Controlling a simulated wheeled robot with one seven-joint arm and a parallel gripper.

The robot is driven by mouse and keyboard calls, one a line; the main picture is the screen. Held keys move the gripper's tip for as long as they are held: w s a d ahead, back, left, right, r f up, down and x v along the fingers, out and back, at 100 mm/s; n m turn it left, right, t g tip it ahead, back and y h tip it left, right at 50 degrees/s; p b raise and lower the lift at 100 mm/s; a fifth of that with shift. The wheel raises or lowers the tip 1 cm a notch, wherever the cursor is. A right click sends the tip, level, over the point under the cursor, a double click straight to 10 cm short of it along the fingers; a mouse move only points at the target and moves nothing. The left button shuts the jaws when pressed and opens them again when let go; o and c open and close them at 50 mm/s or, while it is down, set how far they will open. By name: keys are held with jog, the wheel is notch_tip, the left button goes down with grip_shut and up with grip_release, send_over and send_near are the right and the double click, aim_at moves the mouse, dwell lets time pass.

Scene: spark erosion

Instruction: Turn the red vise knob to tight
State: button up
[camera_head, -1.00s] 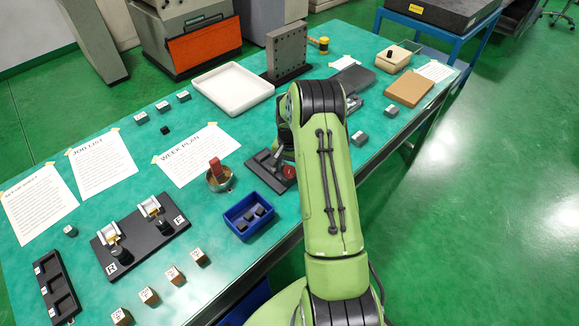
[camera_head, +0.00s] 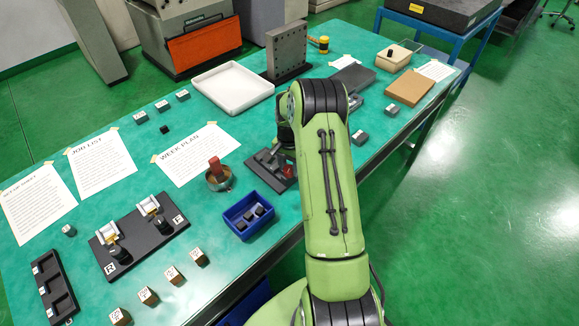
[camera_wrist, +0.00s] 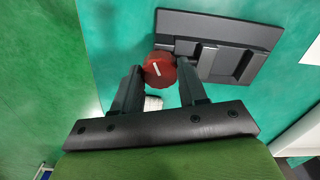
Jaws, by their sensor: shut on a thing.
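The red vise knob (camera_wrist: 160,71) is round with a white pointer line, which runs diagonally across its face in the wrist view. It sits at the near left edge of the dark grey vise (camera_wrist: 235,32). My gripper (camera_wrist: 160,68) has one finger on each side of the knob and is shut on it. In the head view the vise (camera_head: 262,160) lies on the green table, and the red knob (camera_head: 287,171) shows just left of my arm. My arm hides the gripper there.
A blue bin with dark blocks (camera_head: 238,228) and a round metal cup with a red-brown piece (camera_head: 218,179) stand left of the vise. A white tray (camera_head: 232,88) and an upright grey plate (camera_head: 287,50) lie beyond. A small block (camera_head: 360,138) sits right of my arm.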

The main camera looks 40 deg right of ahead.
aim_at(290, 168)
jog(key=m+b, duration=0.1)
jog(key=m, duration=0.2)
jog(key=shift+f+m, duration=0.1)
jog(key=shift+m, duration=0.2)
jog(key=m+b, duration=0.1)
jog(key=m, duration=0.3)
jog(key=shift+m+b, duration=0.3)
jog(key=m+b, duration=0.1)
jog(key=m, duration=0.3)
jog(key=shift+m+b, duration=0.8)
jog(key=shift+m, duration=1.4)
jog(key=o, duration=1.1)
jog(key=shift+c, duration=0.2)
notch_tip(290, 168, up, 16)
jog(key=p, duration=0.2)
jog(key=shift+p, duration=0.35)
